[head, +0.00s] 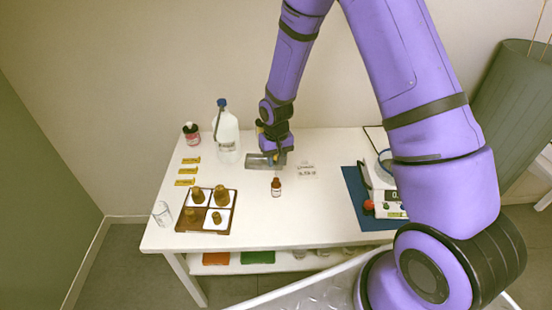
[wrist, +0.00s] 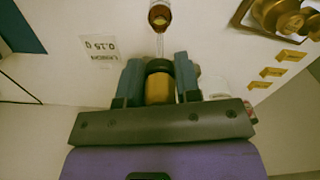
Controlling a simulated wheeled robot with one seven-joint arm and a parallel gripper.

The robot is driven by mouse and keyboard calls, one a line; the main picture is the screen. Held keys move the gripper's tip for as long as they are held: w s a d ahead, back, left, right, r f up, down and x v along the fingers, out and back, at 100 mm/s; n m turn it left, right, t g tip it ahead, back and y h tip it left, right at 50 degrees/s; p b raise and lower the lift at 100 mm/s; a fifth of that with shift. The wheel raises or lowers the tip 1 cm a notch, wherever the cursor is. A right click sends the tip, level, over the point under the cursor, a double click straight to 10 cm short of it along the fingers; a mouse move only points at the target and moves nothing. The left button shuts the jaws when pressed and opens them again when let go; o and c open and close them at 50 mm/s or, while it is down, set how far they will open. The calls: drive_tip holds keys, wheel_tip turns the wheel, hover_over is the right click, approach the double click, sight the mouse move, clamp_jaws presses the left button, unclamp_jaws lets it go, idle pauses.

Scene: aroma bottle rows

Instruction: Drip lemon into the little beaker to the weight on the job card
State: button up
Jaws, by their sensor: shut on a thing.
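My gripper (wrist: 158,88) is shut on an amber-yellow piece (wrist: 159,90) with a dark collar, seen between its blue fingers in the wrist view. A thin clear stem (wrist: 160,45) runs from it toward a small brown bottle (wrist: 160,14) with a pale label; I cannot tell if they touch. In the head view my gripper (head: 276,158) is low over the table, just behind a brown bottle (head: 276,187). The job card (head: 306,170) stands to its right; in the wrist view the card (wrist: 101,48) appears to read lemon, 0.15 g. I cannot make out the little beaker for certain.
A brown tray (head: 206,229) with several brown pieces, a clear glass (head: 162,213), yellow labels (head: 188,171), a large clear jug (head: 227,135) and a dark bottle (head: 191,134) stand left. A blue mat (head: 352,185) with devices lies right, partly hidden by my arm. The front middle is clear.

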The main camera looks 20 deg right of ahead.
sight(276, 175)
drive_tip(key=shift+f, duration=3.9)
drive_tip(key=o, duration=0.3)
idle(0.5)
drive_tip(key=shift+r, duration=4.35)
